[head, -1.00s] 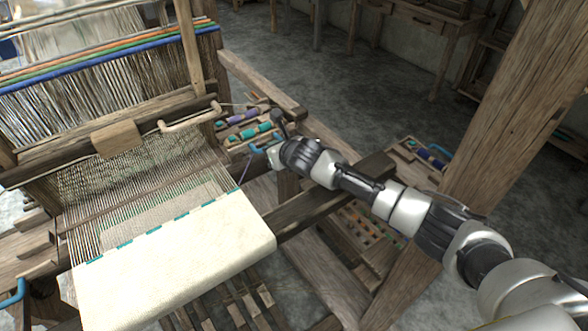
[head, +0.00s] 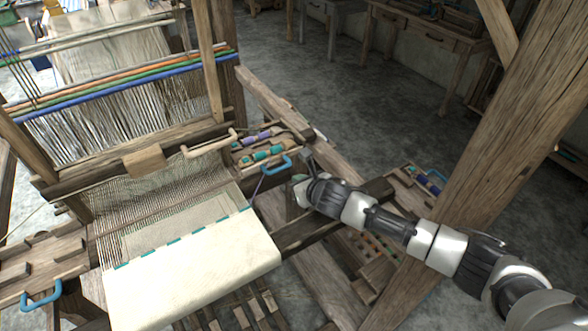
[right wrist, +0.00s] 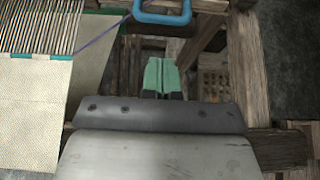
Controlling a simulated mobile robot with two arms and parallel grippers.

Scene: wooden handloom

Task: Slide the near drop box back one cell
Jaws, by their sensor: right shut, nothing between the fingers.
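A wooden drop box (head: 240,158) with cells holding purple and teal shuttles sits at the right end of the loom's beam. Its blue handle (head: 275,165) faces the near side, and it also shows at the top of the right wrist view (right wrist: 162,17). My right gripper (head: 299,180) is just to the right of and nearer than this handle, apart from it. In the right wrist view its green fingertips (right wrist: 167,73) are together and empty, below the handle. My left gripper is not in view.
Cream cloth (head: 195,270) and warp threads lie left of the box. Another blue handle (head: 40,295) is at the loom's left side. A second shuttle rack (head: 408,186) lies beyond my right arm. A thick wooden post (head: 490,130) stands at right.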

